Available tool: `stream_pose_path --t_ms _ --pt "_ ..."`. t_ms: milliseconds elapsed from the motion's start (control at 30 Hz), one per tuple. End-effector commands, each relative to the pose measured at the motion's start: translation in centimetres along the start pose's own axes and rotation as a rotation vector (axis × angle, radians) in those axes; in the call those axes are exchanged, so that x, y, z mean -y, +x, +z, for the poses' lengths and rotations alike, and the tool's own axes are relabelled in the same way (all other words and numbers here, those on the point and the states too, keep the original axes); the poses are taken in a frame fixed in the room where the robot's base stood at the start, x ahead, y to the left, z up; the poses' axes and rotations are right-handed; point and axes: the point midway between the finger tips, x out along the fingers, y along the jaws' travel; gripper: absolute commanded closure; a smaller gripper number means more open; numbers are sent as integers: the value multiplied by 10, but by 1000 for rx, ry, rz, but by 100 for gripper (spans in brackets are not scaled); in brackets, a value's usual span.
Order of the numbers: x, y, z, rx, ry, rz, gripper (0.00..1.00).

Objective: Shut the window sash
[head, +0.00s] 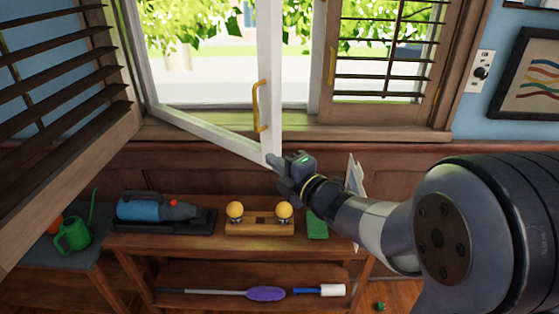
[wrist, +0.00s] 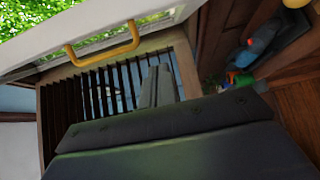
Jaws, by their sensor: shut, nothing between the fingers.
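The window sash (head: 215,127) is a white frame hinged at its left side. It stands open, swung into the room, with its free edge apart from the window frame (head: 290,125). A yellow handle (head: 259,106) is on the sash near its free edge; it also shows in the wrist view (wrist: 104,46). My gripper (head: 274,161) is shut and empty at the lower free corner of the sash, below the handle. Whether it touches the sash, I cannot tell. In the wrist view the closed fingers (wrist: 157,88) point past the sash toward slatted shutters.
A wood bench (head: 170,243) below holds a blue handheld vacuum (head: 145,208), a block with two yellow knobs (head: 259,228) and a green item (head: 317,224). Louvred shutters (head: 60,85) stand at the left. A green watering can (head: 73,236) sits on a side table.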

Motion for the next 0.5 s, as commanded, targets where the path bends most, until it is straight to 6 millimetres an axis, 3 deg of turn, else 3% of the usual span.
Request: stream_pose_path --t_ms 333,500 --pt "-1 68 -1 -2 2 -2 100" --pt "-2 74 25 6 1 -2 100"
